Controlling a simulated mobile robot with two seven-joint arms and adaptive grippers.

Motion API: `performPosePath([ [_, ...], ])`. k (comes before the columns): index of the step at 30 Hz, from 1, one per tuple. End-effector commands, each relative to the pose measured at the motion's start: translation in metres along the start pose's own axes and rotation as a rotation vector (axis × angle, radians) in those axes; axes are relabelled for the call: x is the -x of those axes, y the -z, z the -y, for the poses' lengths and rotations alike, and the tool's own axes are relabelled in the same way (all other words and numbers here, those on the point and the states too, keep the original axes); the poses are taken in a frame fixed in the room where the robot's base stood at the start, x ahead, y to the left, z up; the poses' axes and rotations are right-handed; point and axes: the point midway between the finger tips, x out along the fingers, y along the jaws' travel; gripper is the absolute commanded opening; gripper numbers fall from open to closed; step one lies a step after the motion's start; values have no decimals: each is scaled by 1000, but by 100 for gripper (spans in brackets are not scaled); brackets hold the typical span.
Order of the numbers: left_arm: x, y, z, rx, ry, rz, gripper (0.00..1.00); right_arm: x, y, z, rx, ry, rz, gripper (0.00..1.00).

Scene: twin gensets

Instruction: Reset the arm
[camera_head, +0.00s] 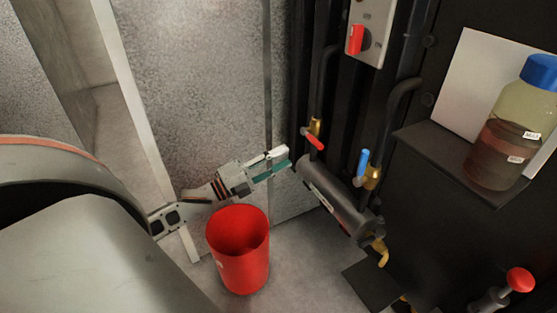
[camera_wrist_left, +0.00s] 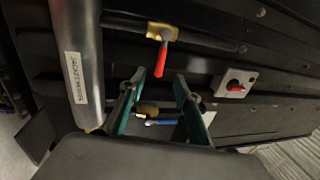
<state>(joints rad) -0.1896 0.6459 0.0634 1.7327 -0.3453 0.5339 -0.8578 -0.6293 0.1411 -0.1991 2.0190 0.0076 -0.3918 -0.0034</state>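My left gripper (camera_head: 283,158) reaches in from the left in the head view, above and just right of a red bucket. In the left wrist view its two teal-lined fingers (camera_wrist_left: 160,77) stand apart with nothing held between them. The red-handled valve (camera_head: 314,138) is just right of the fingertips in the head view, apart from them; it also shows beyond them in the left wrist view (camera_wrist_left: 162,57). The blue-handled valve (camera_head: 364,165) is farther right; its handle shows between the fingers in the wrist view (camera_wrist_left: 160,122). My right gripper is not in view.
The open red bucket (camera_head: 241,268) stands on the floor. A grey labelled cylinder (camera_head: 338,203) lies beside the valves. A switch box with a red knob (camera_head: 368,38) is above. A bottle with a blue cap (camera_head: 512,130) sits on a dark shelf (camera_head: 446,160) at right.

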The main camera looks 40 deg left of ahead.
Motion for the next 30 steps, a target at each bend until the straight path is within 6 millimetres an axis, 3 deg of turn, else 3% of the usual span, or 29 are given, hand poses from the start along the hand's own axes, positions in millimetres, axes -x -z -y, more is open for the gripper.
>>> performPosePath([
  [21,6,4,-4,22,-9,8,32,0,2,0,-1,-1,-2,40],
  [23,10,11,-14,73,-28,26,32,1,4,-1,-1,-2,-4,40],
  [26,23,35,-46,239,-93,91,32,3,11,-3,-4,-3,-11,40],
  [30,57,93,-106,578,-228,240,32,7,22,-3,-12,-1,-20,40],
])
